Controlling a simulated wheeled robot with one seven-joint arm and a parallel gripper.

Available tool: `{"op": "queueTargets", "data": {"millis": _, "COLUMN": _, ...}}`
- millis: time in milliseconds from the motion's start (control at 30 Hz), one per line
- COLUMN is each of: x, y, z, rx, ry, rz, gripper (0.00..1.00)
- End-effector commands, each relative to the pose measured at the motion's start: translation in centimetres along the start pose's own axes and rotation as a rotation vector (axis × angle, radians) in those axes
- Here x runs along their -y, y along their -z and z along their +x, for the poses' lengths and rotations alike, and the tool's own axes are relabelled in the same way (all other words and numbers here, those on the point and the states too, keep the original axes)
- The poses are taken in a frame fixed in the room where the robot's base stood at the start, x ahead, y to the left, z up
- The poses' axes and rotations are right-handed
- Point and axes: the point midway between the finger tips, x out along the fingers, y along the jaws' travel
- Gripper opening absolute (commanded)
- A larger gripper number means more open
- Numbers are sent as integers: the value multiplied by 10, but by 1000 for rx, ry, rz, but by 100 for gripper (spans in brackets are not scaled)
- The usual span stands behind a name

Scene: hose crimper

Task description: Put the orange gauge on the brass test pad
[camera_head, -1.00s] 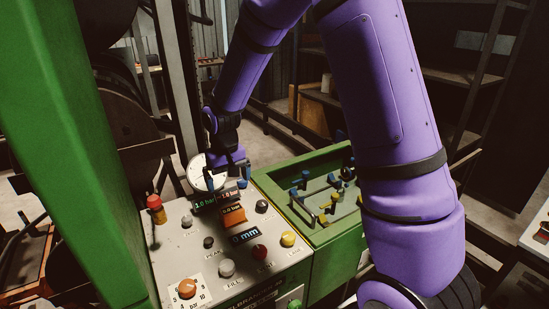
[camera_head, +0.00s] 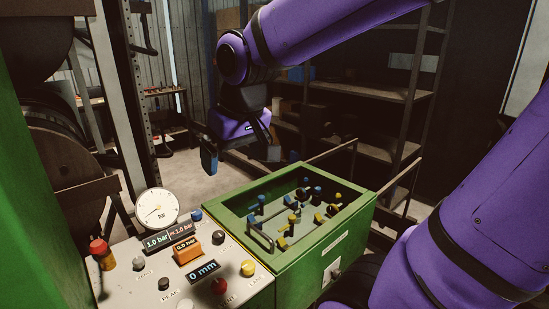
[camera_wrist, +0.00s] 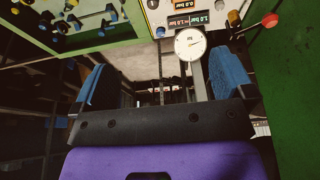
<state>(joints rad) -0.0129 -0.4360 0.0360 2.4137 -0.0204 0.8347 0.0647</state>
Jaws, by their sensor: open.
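The orange gauge (camera_head: 187,251) is a small orange block with a lit 0.0 bar readout. It sits on the pale control panel (camera_head: 140,290), just below the 1.0 bar displays. Its lit readout also shows at the top edge of the wrist view (camera_wrist: 187,3). My gripper (camera_head: 241,160) is open and empty, raised behind the panel and the green box, well apart from the gauge. Its blue fingers stand wide apart in the wrist view (camera_wrist: 163,85). I cannot make out a brass test pad in either view.
A white dial (camera_head: 157,208) stands at the panel's back edge, with a red-topped knob (camera_head: 101,254) to its left. The open green box (camera_head: 290,215) on the right holds several blue- and yellow-capped fittings and rails. A green post (camera_head: 30,200) rises at the left.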

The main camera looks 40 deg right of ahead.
Motion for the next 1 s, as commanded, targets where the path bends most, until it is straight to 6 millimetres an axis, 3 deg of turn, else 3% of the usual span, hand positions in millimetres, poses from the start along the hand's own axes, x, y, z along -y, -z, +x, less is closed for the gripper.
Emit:
{"op": "queueTargets", "data": {"millis": 200, "x": -9, "y": -49, "z": -35, "rx": -84, "ry": 9, "rz": 2, "gripper": 100}}
{"op": "queueTargets", "data": {"millis": 400, "x": -12, "y": -77, "z": -47, "rx": -124, "ry": 15, "rz": 1, "gripper": 100}}
{"op": "queueTargets", "data": {"millis": 1000, "x": -13, "y": -83, "z": -48, "rx": -131, "ry": 17, "rz": 0, "gripper": 100}}
